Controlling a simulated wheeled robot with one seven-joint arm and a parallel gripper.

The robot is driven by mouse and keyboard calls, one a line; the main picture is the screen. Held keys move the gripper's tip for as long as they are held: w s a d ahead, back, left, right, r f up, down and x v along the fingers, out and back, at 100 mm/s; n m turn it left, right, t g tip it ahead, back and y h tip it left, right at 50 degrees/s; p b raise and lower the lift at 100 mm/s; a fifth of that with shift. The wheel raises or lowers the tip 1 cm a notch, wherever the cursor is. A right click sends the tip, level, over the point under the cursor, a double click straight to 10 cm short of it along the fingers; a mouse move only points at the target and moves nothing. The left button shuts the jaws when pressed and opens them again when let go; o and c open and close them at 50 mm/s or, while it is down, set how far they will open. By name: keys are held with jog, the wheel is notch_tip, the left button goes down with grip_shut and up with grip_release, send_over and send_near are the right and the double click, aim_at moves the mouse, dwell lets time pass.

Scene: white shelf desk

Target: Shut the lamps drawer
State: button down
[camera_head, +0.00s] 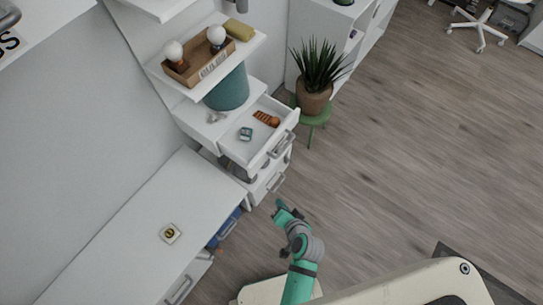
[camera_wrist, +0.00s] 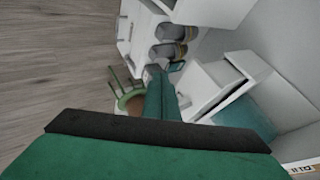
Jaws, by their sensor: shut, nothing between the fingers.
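A white drawer (camera_head: 236,137) stands pulled out from the white unit in the head view, with a grey bar handle (camera_head: 280,146) on its front. An orange-brown ribbed item (camera_head: 266,119) and a small teal item (camera_head: 246,133) lie in it. I cannot read a label on it. My gripper (camera_head: 281,207) is shut and empty, in front of the unit and below the open drawer in the picture, apart from its handle. In the wrist view my green gripper (camera_wrist: 161,72) points toward the unit; its body hides the lower part.
A wooden box (camera_head: 210,65) with two bulbs stands on the shelf above, and a teal container (camera_head: 229,90) below that. A potted plant (camera_head: 318,75) on a green stool (camera_head: 313,117) stands beside the drawer. A lower drawer (camera_head: 267,178) is nearby. Floor to the right is clear.

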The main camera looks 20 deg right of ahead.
jog(key=w+d+r+m+y, duration=0.1)
jog(key=w+d+r+y, duration=0.25)
jog(key=w, duration=0.25)
jog(key=y, duration=0.3)
send_near(264, 154)
jog(key=x, duration=0.5)
jog(key=shift+s+f, duration=0.15)
jog(key=shift+f, duration=0.05)
jog(key=shift+w+a, duration=0.3)
jog(key=shift+w, duration=0.1)
